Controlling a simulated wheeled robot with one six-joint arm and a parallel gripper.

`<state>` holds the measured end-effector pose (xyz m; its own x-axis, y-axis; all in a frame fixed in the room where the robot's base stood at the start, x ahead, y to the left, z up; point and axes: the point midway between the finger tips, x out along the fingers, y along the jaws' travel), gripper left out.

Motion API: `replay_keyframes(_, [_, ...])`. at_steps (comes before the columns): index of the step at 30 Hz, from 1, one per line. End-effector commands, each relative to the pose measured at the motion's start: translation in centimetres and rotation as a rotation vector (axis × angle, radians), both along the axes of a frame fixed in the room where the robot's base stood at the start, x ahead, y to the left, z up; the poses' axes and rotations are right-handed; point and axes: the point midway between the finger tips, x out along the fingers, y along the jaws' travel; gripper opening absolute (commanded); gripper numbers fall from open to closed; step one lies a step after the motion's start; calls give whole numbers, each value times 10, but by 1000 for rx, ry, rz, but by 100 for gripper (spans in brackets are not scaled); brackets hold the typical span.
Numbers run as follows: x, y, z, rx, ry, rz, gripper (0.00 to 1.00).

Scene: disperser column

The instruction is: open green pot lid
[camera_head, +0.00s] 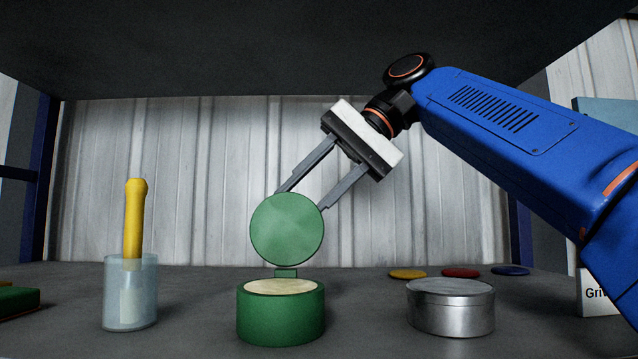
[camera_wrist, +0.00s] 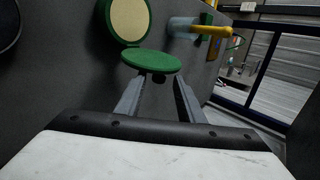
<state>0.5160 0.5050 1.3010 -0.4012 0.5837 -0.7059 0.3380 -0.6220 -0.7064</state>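The green pot (camera_head: 281,318) stands on the dark surface with its top open and a cream-coloured interior showing. Its round green lid (camera_head: 287,229) stands raised above the hinge tab (camera_head: 286,273) at the pot's back. In the wrist view the pot (camera_wrist: 146,8) and the lid (camera_wrist: 152,62) show at the top, with a small dark knob (camera_wrist: 159,78) on the lid's outer side. My gripper (camera_head: 301,199) is at the lid's upper edge, its fingers spread apart. In the wrist view the knob shows between the fingertips (camera_wrist: 158,80), with gaps beside it. The lid partly hides the fingertips in the head view.
A translucent cup (camera_head: 130,305) with a yellow-handled tool (camera_head: 136,220) stands left of the pot. A silver round tin (camera_head: 450,307) stands to the right. Yellow, red (camera_head: 460,273) and blue discs lie behind it. A dark panel (camera_head: 300,45) hangs overhead.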

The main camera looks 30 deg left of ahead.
Motion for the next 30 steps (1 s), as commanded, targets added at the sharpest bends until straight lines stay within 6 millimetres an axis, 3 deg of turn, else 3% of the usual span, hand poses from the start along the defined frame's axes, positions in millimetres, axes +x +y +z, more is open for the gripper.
replay_keyframes(13, [16,-22,26,0,1,-1,35])
replay_keyframes(30, [17,-25,28,4,12,6,36])
